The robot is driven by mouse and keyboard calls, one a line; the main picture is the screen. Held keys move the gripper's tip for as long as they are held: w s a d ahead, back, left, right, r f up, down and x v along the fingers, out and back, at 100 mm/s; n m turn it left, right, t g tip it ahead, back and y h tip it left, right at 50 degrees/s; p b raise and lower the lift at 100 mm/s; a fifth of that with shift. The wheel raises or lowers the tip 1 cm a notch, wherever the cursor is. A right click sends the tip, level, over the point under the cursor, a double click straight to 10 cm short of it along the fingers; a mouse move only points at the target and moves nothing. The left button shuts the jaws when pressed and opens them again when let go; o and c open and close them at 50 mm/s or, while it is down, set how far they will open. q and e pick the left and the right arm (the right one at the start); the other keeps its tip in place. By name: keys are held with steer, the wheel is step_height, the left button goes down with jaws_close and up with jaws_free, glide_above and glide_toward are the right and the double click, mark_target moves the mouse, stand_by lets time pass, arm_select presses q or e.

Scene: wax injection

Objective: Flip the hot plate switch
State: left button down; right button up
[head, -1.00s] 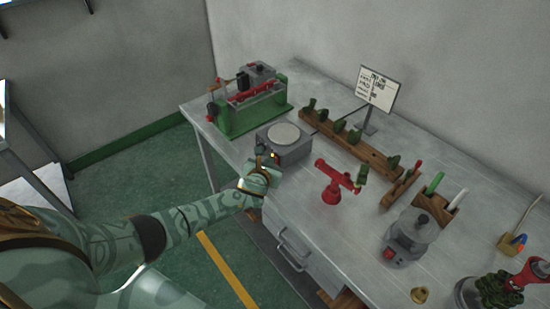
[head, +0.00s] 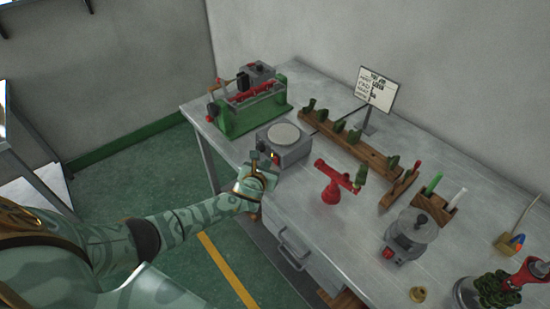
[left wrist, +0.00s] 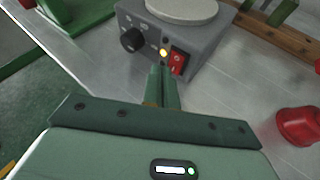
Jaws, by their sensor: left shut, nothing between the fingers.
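The hot plate (head: 288,152) is a grey box with a round pale plate on top, standing near the left front edge of the table. In the left wrist view its front panel (left wrist: 148,42) carries a black knob (left wrist: 132,40), a lit amber lamp (left wrist: 163,53) and a red rocker switch (left wrist: 178,62). My left gripper (head: 262,158) is shut and empty, just in front of that panel. In the left wrist view its fingertips (left wrist: 161,72) lie just left of and below the red switch; I cannot tell whether they touch the panel. My right gripper is not in view.
A green-based machine (head: 250,108) stands behind the hot plate. A red stand (head: 332,186) is to its right, with a wooden rack (head: 352,143) behind. A grey pot device (head: 408,236) stands farther right. The table drawer (head: 300,250) is below the front edge.

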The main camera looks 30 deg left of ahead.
arm_select(q)
steer(key=shift+s+a+f+p, duration=0.1)
steer(key=shift+s+a+p, duration=0.15)
steer(key=shift+s, duration=0.5)
steer(key=shift+s+a+f+p, duration=0.1)
steer(key=shift+s+a, duration=0.3)
steer(key=shift+s, duration=0.4)
steer(key=shift+s+a+f+p, duration=0.1)
steer(key=shift+s+a+p, duration=0.15)
steer(key=shift+s, duration=0.5)
